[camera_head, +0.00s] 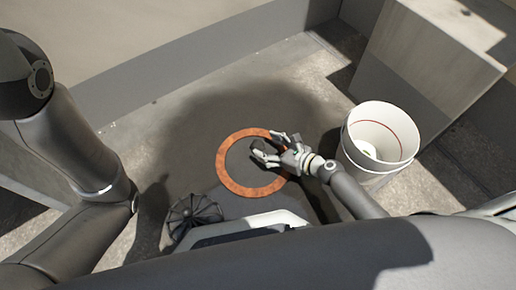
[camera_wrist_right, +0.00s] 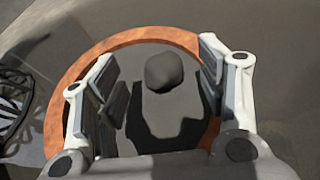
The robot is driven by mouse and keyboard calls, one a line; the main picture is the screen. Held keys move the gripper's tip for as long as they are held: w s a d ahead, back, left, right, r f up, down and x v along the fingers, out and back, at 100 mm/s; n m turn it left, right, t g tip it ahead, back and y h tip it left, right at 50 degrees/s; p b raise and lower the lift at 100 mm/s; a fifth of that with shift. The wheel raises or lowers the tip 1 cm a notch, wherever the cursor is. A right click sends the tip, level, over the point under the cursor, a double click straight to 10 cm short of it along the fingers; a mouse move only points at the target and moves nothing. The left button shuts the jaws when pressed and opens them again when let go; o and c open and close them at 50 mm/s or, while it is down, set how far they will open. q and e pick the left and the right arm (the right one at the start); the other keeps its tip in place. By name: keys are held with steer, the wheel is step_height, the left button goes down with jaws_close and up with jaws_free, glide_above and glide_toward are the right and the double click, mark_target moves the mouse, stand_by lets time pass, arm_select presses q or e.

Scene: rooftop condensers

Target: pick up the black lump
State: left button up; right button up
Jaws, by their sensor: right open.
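The black lump (camera_wrist_right: 164,72), a small rounded dark piece, lies on the grey surface inside an orange-brown ring (camera_head: 222,172). In the right wrist view it sits between the fingers of my right gripper (camera_head: 266,148), nearer the far side of the ring (camera_wrist_right: 62,103). That gripper is open, its fingers spread on either side of the lump, with no visible contact. In the head view I cannot make out the lump; the gripper covers that part of the ring. My left arm shows at the left, but its gripper is out of view.
A white bucket (camera_head: 352,158) with a red line inside stands right of the ring, holding something pale. A dark ribbed round thing (camera_head: 193,214) lies at the ring's lower left. A large block (camera_head: 425,62) stands behind the bucket. A low wall (camera_head: 190,70) runs along the back.

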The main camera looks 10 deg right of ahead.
mark_target(258, 144)
steer(key=b+x, duration=0.1)
steer(key=x, duration=0.1)
steer(key=f+b+x, duration=0.1)
steer(key=b+x, duration=0.1)
steer(key=shift+w+f, duration=0.1)
steer(key=shift+w+a+b, duration=0.25)
steer(key=shift+a+b, duration=0.05)
steer(key=c, duration=1)
